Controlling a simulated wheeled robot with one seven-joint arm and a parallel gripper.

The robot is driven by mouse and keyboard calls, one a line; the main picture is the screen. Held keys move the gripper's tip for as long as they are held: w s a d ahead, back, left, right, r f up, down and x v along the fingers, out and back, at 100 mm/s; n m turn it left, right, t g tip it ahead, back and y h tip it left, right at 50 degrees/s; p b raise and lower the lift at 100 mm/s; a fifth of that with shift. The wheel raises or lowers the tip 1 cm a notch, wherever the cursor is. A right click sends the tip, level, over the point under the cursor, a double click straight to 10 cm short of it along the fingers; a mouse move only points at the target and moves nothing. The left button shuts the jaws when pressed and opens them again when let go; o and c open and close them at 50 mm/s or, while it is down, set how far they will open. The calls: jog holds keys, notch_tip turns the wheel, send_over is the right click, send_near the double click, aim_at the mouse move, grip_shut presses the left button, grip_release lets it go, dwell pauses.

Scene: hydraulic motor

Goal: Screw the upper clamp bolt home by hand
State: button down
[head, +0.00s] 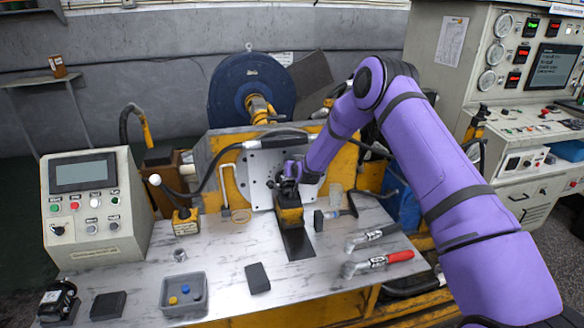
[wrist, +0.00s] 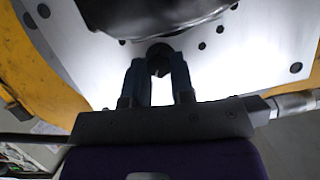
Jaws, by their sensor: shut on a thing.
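My gripper (head: 289,172) is in front of the pale mounting plate (head: 262,168) on the yellow stand. In the wrist view my gripper (wrist: 158,72) has its two dark fingers on either side of a small dark round piece, which looks like the clamp bolt (wrist: 160,56). The bolt sits at the plate's face, just by the edge of a large dark body (wrist: 150,14). The fingers hide most of the bolt, and I cannot tell how deep it sits. In the head view the bolt is hidden by my gripper.
A yellow and black block (head: 289,212) stands just below my gripper. A grey bin (head: 184,305) with small coloured parts, a dark block (head: 257,278) and a red-handled tool (head: 399,257) lie on the metal bench (head: 222,262). A hose (head: 212,168) passes left of the plate.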

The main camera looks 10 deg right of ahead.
jog(key=m+y, duration=0.1)
jog(key=m, duration=0.1)
jog(key=m+y, duration=0.2)
jog(key=shift+d+f+m+t, duration=0.1)
jog(key=shift+d+m+t, duration=0.2)
jog(key=shift+d, duration=0.1)
jog(key=shift+f+m+t+y, duration=0.15)
jog(key=shift+m+t+y, duration=0.45)
jog(key=shift+m, duration=1.1)
jog(key=shift+y, duration=0.3)
jog(key=c, duration=1.2)
grip_release()
jog(key=shift+c, duration=0.2)
jog(key=v, duration=1)
jog(key=shift+s+d, duration=0.2)
jog(key=shift+s, duration=0.15)
